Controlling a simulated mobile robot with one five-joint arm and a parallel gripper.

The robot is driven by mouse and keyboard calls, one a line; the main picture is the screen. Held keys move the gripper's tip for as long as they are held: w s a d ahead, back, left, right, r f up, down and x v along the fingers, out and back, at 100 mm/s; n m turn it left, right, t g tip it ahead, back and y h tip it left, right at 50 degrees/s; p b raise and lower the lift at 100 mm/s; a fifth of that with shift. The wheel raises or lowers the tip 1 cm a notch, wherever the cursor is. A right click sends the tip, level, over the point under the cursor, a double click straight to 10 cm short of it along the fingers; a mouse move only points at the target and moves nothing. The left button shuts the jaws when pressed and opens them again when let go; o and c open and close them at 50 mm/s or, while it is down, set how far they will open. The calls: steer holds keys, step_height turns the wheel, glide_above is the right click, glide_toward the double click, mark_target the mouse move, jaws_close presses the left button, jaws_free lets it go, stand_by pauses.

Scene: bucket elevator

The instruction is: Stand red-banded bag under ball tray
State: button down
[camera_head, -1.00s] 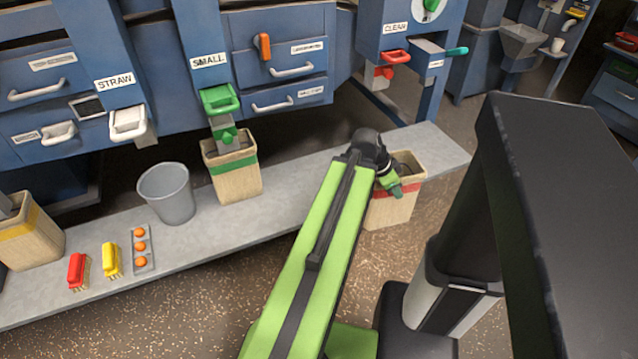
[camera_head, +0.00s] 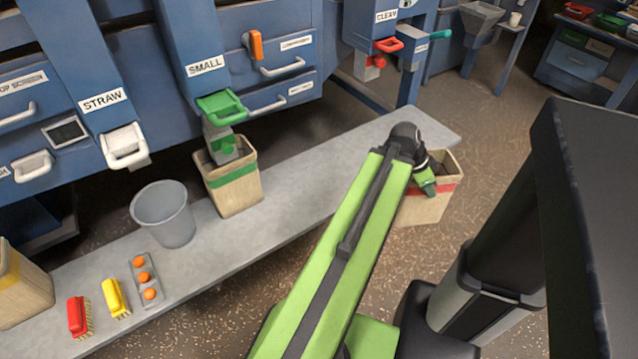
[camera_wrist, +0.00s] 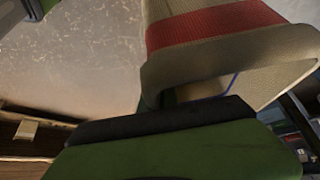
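The red-banded bag (camera_head: 422,209), tan with an open top, is at the right in the head view, in front of the ledge's near edge. My gripper (camera_head: 428,187) is at its rim. In the wrist view the bag (camera_wrist: 215,28) is very close and tilted, with a green and black finger (camera_wrist: 175,145) against its rim. My gripper appears shut on the rim; the second finger is mostly hidden. A small grey tray (camera_head: 157,284) with three orange balls lies on the ledge at the left. I cannot tell whether it is the ball tray named.
The grey ledge (camera_head: 300,190) carries a green-banded bag (camera_head: 236,190) under the SMALL chute, a grey bucket (camera_head: 170,220), a yellow brush (camera_head: 115,298) and a red brush (camera_head: 77,316). Another tan bag (camera_head: 20,285) stands at far left. Blue machinery rises behind.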

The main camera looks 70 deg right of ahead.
steer(key=w+d+r+n+t+h+p, duration=0.1)
steer(key=w+d+r+n+p, duration=0.3)
steer(key=w, duration=0.7)
steer(key=w+d+r+n+t+h+p, duration=0.1)
steer(key=w+d+r+p, duration=0.35)
steer(key=w, duration=0.65)
steer(key=w+a+f+b, duration=0.5)
steer(key=w+f+b, duration=0.5)
steer(key=w, duration=0.1)
steer(key=shift+a, duration=0.35)
steer(key=shift+f, duration=0.15)
steer(key=c, duration=1.6)
jaws_free()
